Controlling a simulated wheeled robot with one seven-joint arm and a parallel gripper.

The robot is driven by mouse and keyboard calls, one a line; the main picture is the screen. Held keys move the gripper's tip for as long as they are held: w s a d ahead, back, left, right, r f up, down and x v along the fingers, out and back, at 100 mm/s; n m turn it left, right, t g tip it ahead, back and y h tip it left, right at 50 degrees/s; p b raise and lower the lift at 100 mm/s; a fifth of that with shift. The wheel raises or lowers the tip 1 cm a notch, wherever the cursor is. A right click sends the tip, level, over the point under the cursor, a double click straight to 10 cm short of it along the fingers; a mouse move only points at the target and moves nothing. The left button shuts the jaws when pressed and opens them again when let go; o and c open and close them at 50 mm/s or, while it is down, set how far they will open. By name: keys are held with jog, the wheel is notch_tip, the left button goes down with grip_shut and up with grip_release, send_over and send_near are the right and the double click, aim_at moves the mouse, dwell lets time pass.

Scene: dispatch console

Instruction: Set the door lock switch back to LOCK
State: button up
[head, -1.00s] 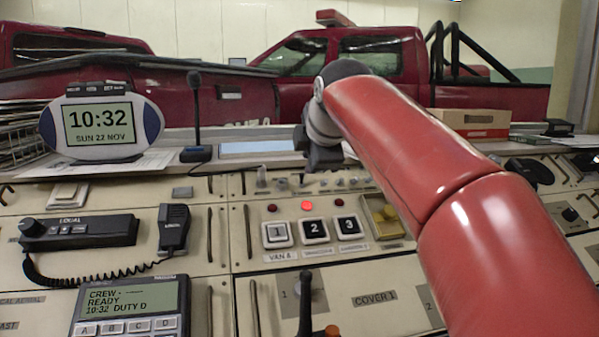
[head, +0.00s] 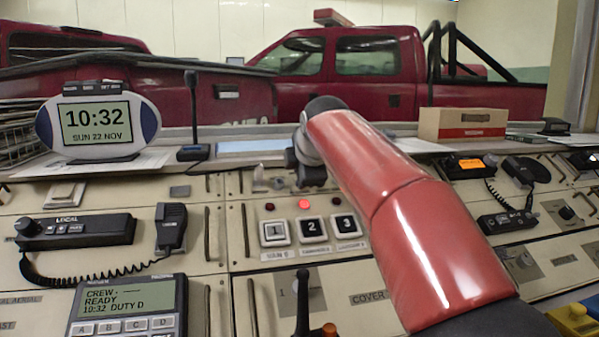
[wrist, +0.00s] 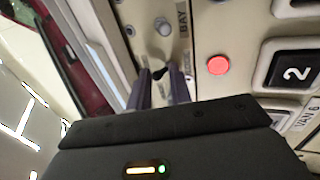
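A row of small metal toggle switches (head: 261,181) runs along the upper console, above the red lamp. In the wrist view, a toggle with a dark tip (wrist: 160,72) shows between the fingertips, and a second toggle (wrist: 161,26) is beyond it. A label reading "BAY" (wrist: 183,18) lies beside them; I cannot read which one is the door lock switch or its position. My gripper (wrist: 160,88) is open, its two fingers apart on either side of the dark-tipped toggle. I cannot tell if they touch it. In the head view my gripper (head: 310,178) hides part of the row.
A lit red lamp (head: 304,204) and numbered buttons (head: 313,229) are just below the row. A black lever (head: 303,305) stands up in front. A desk microphone (head: 192,120) and a clock (head: 98,125) stand left. A cardboard box (head: 462,125) is at right.

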jog(key=shift+s+f, duration=0.1)
jog(key=shift+f, duration=0.05)
jog(key=shift+s+d+f+b, duration=0.15)
jog(key=shift+s+f+b, duration=0.15)
jog(key=shift+s+b, duration=0.25)
jog(key=shift+w, duration=0.1)
jog(key=shift+r, duration=0.2)
jog(key=s+r, duration=0.1)
jog(key=s+r+p, duration=0.1)
jog(key=r, duration=0.1)
jog(key=s+d+r+p, duration=0.1)
jog(key=shift+s+r, duration=0.1)
jog(key=shift+r, duration=0.3)
jog(key=shift+s, duration=0.1)
dwell(0.4)
